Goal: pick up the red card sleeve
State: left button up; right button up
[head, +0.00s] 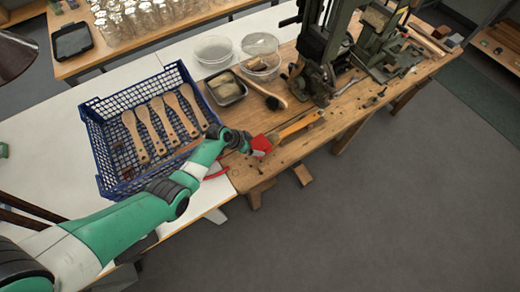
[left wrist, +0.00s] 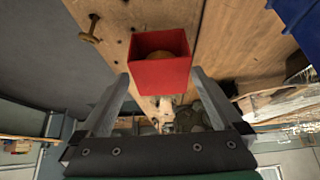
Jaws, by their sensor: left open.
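The red card sleeve (head: 262,144) is a small red open box shape on the wooden bench near its front edge. In the left wrist view the sleeve (left wrist: 160,76) lies at the tips of my left gripper's fingers, between them, with its open end showing something brownish inside. My left gripper (head: 253,145) is open, one finger on each side of the sleeve; whether the fingers touch it I cannot tell. In the left wrist view the gripper (left wrist: 160,80) spans slightly wider than the sleeve. My right gripper is not in view.
A metal tray (head: 226,89), a round brush (head: 273,102) and clear bowls (head: 212,50) lie behind. A dark green machine (head: 322,50) stands right. Red-handled pliers (head: 216,172) lie near the bench edge.

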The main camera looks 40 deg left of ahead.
aim_at(257, 145)
pick_arm(q)
jog(key=b+x, duration=0.4)
jog(key=x, duration=0.1)
jog(key=shift+w+f, duration=0.1)
jog(key=c, duration=1.1)
jog(key=shift+r, duration=0.2)
